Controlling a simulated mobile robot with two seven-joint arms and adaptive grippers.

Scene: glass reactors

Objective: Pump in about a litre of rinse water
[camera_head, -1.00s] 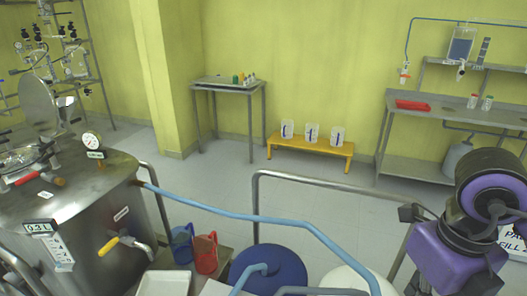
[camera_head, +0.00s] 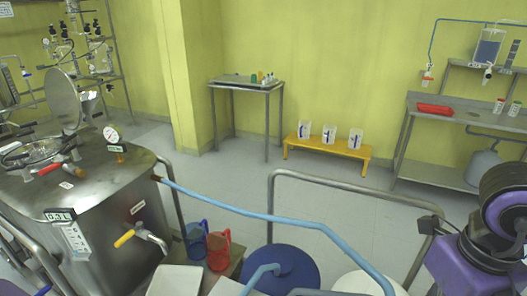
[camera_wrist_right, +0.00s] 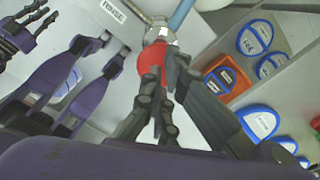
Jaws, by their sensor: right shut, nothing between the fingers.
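In the right wrist view my right gripper (camera_wrist_right: 165,115) is shut and empty, its dark fingers close beside a red handle or knob (camera_wrist_right: 150,62). Whether they touch it is unclear. A shiny metal fitting (camera_wrist_right: 160,33) and a blue hose (camera_wrist_right: 182,12) adjoin the knob.
A blue drum (camera_head: 290,270) and a white drum (camera_head: 365,284) stand in front. A steel rail (camera_head: 350,180) rises behind them. Blue (camera_head: 196,240) and red (camera_head: 218,250) jugs stand beside the vessel. The floor beyond the rail is clear up to a yellow bench (camera_head: 320,148).

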